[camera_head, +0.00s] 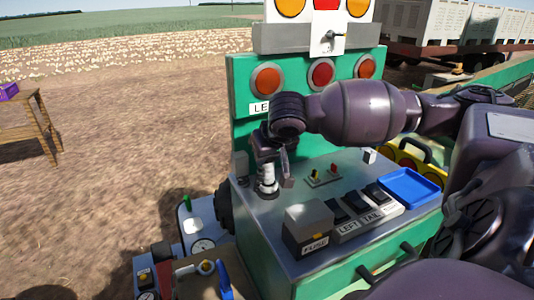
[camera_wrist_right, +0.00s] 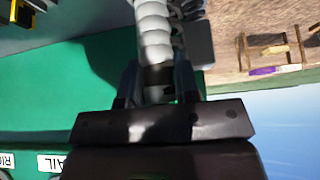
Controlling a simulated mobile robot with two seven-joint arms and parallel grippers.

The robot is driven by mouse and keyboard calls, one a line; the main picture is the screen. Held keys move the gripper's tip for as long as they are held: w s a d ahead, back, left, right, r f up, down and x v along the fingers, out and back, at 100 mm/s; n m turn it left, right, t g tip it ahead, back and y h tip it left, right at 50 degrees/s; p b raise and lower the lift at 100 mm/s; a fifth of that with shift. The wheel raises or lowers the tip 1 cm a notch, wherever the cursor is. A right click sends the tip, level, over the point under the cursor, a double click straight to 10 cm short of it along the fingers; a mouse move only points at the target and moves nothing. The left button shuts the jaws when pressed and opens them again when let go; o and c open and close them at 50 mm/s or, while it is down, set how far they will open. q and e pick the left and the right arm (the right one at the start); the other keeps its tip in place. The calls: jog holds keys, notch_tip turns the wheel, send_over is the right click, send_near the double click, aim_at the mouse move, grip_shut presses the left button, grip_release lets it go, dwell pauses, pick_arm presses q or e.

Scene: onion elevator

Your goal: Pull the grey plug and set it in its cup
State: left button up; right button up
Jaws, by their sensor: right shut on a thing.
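The grey plug (camera_head: 267,178) is a pale, ribbed upright piece at the left end of the metal console top (camera_head: 275,230). My right gripper (camera_head: 270,160) reaches down over it from above and is shut on its upper part. In the right wrist view the ribbed grey plug (camera_wrist_right: 154,30) runs between the two fingers of the right gripper (camera_wrist_right: 156,84). The plug's lower end is at a dark round base on the console; I cannot tell whether it is seated there. I cannot make out the cup for certain. My left gripper is not in view.
The console holds a grey FUSE box (camera_head: 308,225), labelled black switches (camera_head: 357,204), a small indicator strip (camera_head: 324,176) and a blue tray (camera_head: 408,188). A green panel with lamps (camera_head: 321,73) stands behind. A gauge unit (camera_head: 203,246) sits at lower left.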

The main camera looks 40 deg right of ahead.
dwell(0.3)
jog(key=o, duration=1.1)
jog(key=shift+o, duration=0.4)
jog(key=shift+f, duration=0.1)
jog(key=o, duration=0.3)
jog(key=shift+r, duration=3.55)
